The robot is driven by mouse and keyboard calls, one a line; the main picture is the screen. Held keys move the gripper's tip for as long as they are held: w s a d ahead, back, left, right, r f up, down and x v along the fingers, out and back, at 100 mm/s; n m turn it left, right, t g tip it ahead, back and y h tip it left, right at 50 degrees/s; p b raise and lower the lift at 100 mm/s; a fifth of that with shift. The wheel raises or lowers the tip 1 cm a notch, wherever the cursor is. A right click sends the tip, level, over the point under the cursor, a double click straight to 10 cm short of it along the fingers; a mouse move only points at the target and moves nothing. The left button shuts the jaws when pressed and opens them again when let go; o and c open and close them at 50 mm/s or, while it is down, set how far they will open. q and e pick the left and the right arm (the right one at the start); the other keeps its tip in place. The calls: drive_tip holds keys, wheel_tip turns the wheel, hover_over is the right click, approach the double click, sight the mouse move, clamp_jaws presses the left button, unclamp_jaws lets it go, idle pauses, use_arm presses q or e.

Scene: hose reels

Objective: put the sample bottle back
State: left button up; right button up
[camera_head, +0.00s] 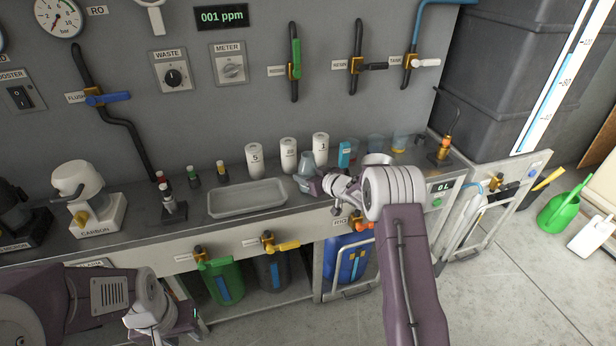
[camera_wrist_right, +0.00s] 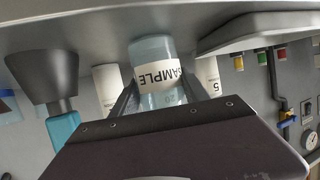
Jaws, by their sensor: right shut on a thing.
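The sample bottle (camera_wrist_right: 152,50) is a translucent blue-grey container with a white SAMPLE label. In the right wrist view it stands between the two fingers of my right gripper (camera_wrist_right: 158,98), which is shut on it. In the head view the bottle (camera_head: 304,168) is at the counter, right of the white tray and in front of the white numbered bottles. My right gripper (camera_head: 316,184) partly hides it. I cannot tell whether its base touches the counter. My left gripper (camera_head: 186,322) is low at the left, in front of the counter and away from the bottle; its fingers are unclear.
A shallow white tray (camera_head: 247,198) lies left of the bottle. Several white numbered bottles (camera_head: 254,160) stand behind. A blue box (camera_head: 345,154) and clear beakers (camera_head: 399,142) are to the right. Small capped vials (camera_head: 193,176) and a CARBON unit (camera_head: 88,200) are at the left.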

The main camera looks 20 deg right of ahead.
drive_tip(key=shift+f, duration=0.1)
drive_tip(key=o, duration=1.6)
drive_tip(key=shift+f, duration=0.1)
drive_tip(key=shift+c, duration=0.2)
drive_tip(key=shift+r, duration=0.3)
drive_tip(key=p+v, duration=0.1)
drive_tip(key=v, duration=1.1)
drive_tip(key=shift+f, duration=0.1)
